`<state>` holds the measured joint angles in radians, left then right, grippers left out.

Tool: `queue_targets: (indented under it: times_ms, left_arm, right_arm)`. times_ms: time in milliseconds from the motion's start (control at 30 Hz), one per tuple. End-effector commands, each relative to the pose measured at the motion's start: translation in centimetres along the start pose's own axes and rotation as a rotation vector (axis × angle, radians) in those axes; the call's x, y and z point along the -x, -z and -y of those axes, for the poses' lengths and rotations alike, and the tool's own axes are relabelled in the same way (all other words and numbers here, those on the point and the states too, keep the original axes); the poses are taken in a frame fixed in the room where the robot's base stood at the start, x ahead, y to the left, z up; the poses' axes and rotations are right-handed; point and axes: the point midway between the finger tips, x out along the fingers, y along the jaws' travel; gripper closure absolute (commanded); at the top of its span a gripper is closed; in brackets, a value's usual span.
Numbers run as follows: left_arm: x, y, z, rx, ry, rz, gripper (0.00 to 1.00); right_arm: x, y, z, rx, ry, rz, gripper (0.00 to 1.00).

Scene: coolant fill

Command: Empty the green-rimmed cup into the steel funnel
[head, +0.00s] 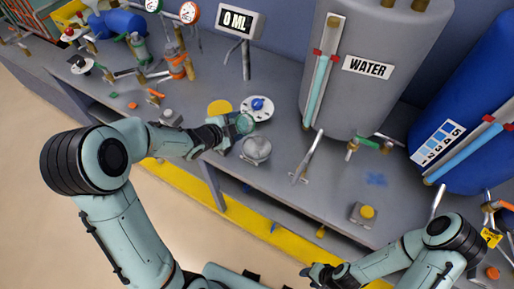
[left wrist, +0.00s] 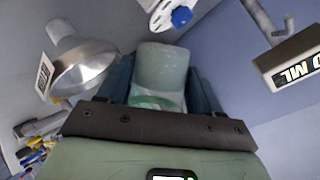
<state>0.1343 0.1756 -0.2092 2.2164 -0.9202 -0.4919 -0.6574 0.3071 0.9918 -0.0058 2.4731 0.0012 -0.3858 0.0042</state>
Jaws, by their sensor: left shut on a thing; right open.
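My left gripper (head: 233,125) is shut on the green-rimmed cup (head: 245,123). In the left wrist view the cup (left wrist: 162,66) is pale and translucent between the two fingers, with a green band (left wrist: 155,102) near the palm. Its contents cannot be made out. The steel funnel (head: 257,149) stands on the bench just below and right of the cup in the head view. It also shows left of the cup in the left wrist view (left wrist: 88,68), apart from it. My right gripper (head: 320,273) is open and empty at the bottom, in front of the bench.
A white disc with a blue knob (head: 257,105) and a yellow disc (head: 219,107) lie close behind the cup. A display (head: 240,21) reads 0 ML. A grey WATER tank (head: 365,90) and a blue tank (head: 480,120) stand right. Valves and fittings crowd the bench's left.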

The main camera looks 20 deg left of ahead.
Motion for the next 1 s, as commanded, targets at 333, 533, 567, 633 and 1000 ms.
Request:
queue_targets:
  times_ms: [333,533,567,633,1000]
  left_arm:
    - [-0.2,-0.2,-0.4,-0.041,0.018,0.014,0.7]
    - [-0.2,-0.2,-0.5,-0.059,0.028,0.02,0.7]
    - [-0.2,-0.2,-0.5,-0.062,0.029,0.021,0.7]
    - [-0.3,-0.3,-0.6,-0.069,0.032,0.025,0.7]
    - [-0.4,-0.3,-0.6,-0.103,0.049,0.037,0.7]
  right_arm:
    - [-1.9,-1.1,-1.1,-0.006,-0.005,0.015,0.55]
    - [-2.7,-1.5,-1.5,-0.007,-0.007,0.02,0.55]
    - [-2.8,-1.5,-1.6,-0.008,-0.008,0.021,0.55]
    - [-3.1,-1.7,-1.7,-0.009,-0.008,0.023,0.55]
    - [-4.6,-2.3,-2.5,-0.012,-0.011,0.032,0.55]
